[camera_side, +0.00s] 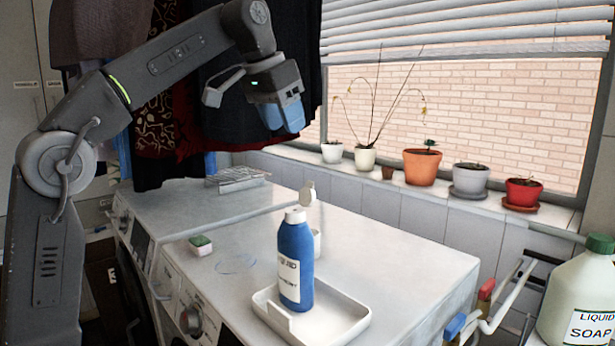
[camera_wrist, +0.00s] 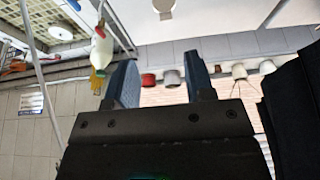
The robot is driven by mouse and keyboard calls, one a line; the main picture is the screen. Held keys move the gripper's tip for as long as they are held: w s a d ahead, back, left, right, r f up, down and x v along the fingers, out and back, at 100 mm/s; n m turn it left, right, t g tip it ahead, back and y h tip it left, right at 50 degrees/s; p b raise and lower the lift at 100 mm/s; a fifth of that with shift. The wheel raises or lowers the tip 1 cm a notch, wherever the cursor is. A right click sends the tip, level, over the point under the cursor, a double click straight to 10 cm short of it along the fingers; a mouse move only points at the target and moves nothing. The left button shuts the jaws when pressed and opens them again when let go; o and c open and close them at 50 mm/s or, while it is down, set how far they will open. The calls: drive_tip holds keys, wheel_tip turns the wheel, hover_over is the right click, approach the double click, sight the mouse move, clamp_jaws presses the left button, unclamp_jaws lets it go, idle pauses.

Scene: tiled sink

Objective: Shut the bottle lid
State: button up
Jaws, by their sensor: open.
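The blue bottle (camera_side: 297,262) stands upright in a white tray (camera_side: 345,312) on a white machine top. Its white cap (camera_side: 295,215) is on the neck, and a pale lid (camera_side: 308,193) sticks up above the cap, raised and open. My gripper (camera_side: 285,117) is high above the bottle, well apart from it, with blue fingers. In the wrist view, my gripper (camera_wrist: 163,78) shows its two fingers spread with nothing between them. I cannot make out the blue bottle clearly in that view.
A white cup (camera_side: 317,243) is partly hidden behind the bottle. A green and white sponge (camera_side: 201,245) lies left. Potted plants (camera_side: 422,167) line the sill. A soap jug (camera_side: 582,298) and red- and blue-handled tools (camera_side: 486,291) are at right. Air around the bottle is clear.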

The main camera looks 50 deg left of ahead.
sight(309, 184)
drive_tip(key=x, duration=0.9)
drive_tip(key=w+a+x, duration=0.1)
drive_tip(key=x, duration=0.3)
drive_tip(key=shift+w+r, duration=0.1)
drive_tip(key=shift+w, duration=0.1)
drive_tip(key=shift+c, duration=0.4)
clamp_jaws()
drive_tip(key=shift+s+r, duration=0.1)
drive_tip(key=shift+s, duration=0.1)
drive_tip(key=s+t, duration=0.1)
drive_tip(key=t, duration=0.2)
drive_tip(key=shift+s, duration=0.4)
drive_tip(key=shift+s+f+t, duration=0.2)
drive_tip(key=shift+s+t, duration=0.25)
drive_tip(key=shift+t, duration=0.65)
drive_tip(key=shift+s+f+t, duration=0.15)
drive_tip(key=shift+s+t, duration=0.35)
drive_tip(key=shift+t, duration=0.6)
